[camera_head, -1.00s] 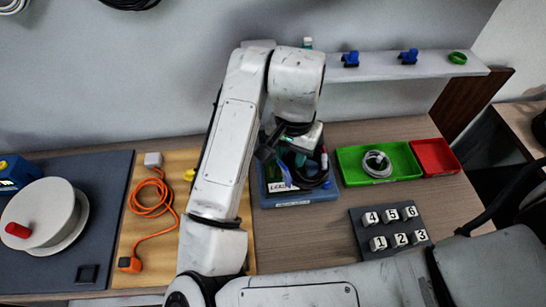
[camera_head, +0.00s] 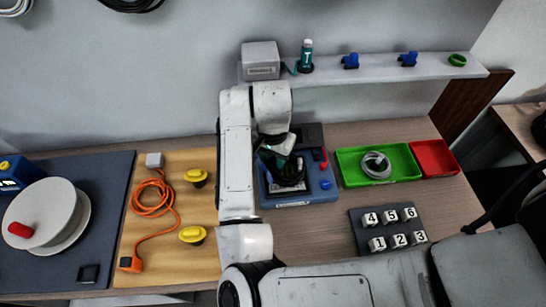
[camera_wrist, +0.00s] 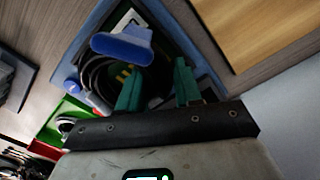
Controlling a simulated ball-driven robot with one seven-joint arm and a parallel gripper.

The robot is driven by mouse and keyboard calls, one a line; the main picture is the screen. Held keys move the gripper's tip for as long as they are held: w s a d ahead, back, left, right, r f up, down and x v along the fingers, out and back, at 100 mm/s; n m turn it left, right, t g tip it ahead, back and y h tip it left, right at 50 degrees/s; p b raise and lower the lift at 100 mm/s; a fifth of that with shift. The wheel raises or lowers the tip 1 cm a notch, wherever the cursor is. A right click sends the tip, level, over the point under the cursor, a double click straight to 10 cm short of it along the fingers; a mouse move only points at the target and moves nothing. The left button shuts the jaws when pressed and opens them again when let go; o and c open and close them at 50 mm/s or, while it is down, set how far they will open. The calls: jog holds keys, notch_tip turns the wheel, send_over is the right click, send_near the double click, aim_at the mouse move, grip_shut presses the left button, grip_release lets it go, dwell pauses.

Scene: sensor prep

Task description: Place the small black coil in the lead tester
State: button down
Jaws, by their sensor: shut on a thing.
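The small black coil (camera_head: 291,176) is at my gripper (camera_head: 276,160), over the middle of the blue lead tester (camera_head: 327,200). In the wrist view, black loops of the coil (camera_wrist: 97,78) show beside the green fingers of my gripper (camera_wrist: 158,90), with a rounded blue piece (camera_wrist: 122,47) in front of them. My gripper is shut on the coil; the grip itself is partly hidden. The blue body of the tester (camera_wrist: 180,32) lies behind the coil. I cannot tell whether the coil touches the tester.
A green tray (camera_head: 349,177) with a grey coil (camera_head: 376,165) and a red tray (camera_head: 435,158) stand to the right. Numbered blocks sit on a dark board (camera_head: 360,226) in front. A shelf (camera_head: 385,69) is behind. An orange cable (camera_head: 148,199) and yellow knobs (camera_head: 193,235) are left.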

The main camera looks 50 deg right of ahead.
jog(key=shift+f+b, duration=0.3)
jog(key=shift+f, duration=0.1)
jog(key=shift+f, duration=0.2)
jog(key=c, duration=0.8)
grip_release()
jog(key=shift+r+p, duration=0.3)
jog(key=shift+r, duration=0.35)
notch_tip(320, 180, up, 12)
